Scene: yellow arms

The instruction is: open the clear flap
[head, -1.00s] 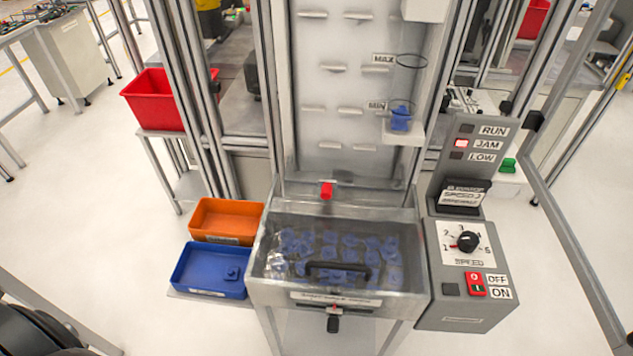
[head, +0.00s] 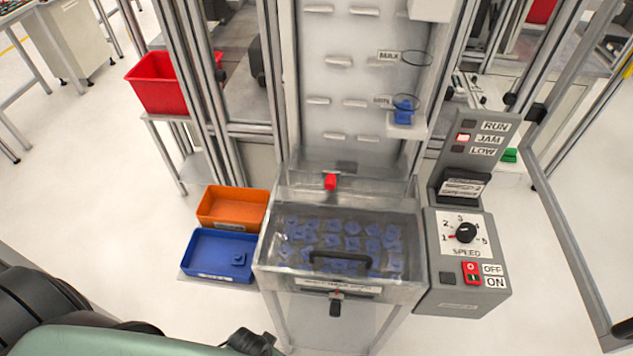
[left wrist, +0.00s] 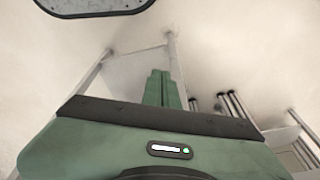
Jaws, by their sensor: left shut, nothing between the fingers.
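The clear flap (head: 345,238) lies shut over a metal hopper (head: 340,284). Several blue parts (head: 335,232) show through it, and a black handle (head: 341,262) is on its front part. A red piece (head: 330,181) sits behind its back edge. My left arm shows at the lower left of the head view, apart from the flap and short of the hopper; its fingers are not clearly visible there. In the left wrist view my left gripper (left wrist: 161,76) has its green fingers together and empty, above the pale floor. My right gripper is not in view.
An orange bin (head: 232,208) and a blue bin (head: 218,256) stand just left of the hopper. A grey control box (head: 462,262) with a dial stands close on its right. An open door frame (head: 580,240) is at the far right. A red bin (head: 160,82) is further back left.

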